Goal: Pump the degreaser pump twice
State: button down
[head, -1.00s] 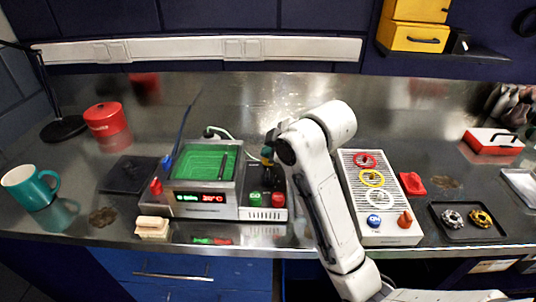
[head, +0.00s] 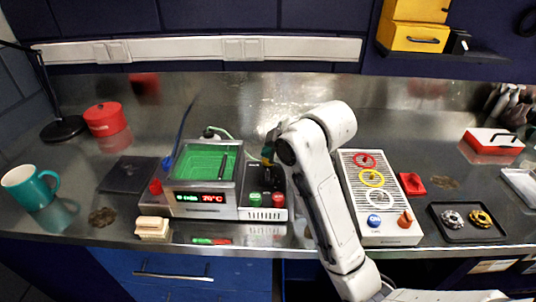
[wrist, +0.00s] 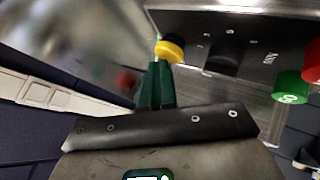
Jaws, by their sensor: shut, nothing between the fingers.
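A grey bench unit (head: 222,212) with a green-lined basin (head: 205,162) and a lit red and green display (head: 200,198) stands left of my arm. Its right part has a green button (head: 255,199) and a red button (head: 278,200). In the wrist view the panel carries a yellow round knob (wrist: 170,49), a black one (wrist: 224,60), the green button (wrist: 290,88) and the red one (wrist: 313,62). My gripper (wrist: 157,68) is shut and empty, its dark green fingertips close to the yellow knob. I cannot tell if they touch. No part is readably labelled as the degreaser pump.
A grey panel with coloured rings (head: 372,185) stands right of my arm. A cream block (head: 152,228) lies front left of the unit. A teal mug (head: 32,187) and a red tin (head: 105,119) stand at the left. A black tray (head: 467,222) holds ring parts at the right.

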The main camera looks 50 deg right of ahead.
jog(key=shift+f, duration=0.2)
jog(key=shift+s+f, duration=0.1)
jog(key=shift+f, duration=0.35)
jog(key=shift+a+f, duration=0.1)
jog(key=shift+r+p, duration=0.25)
jog(key=shift+p, duration=0.1)
dwell(0.4)
notch_tip(320, 180, up, 7)
jog(key=p, duration=0.6)
jog(key=shift+f+p, duration=0.2)
jog(key=shift+p, duration=0.15)
dwell(0.5)
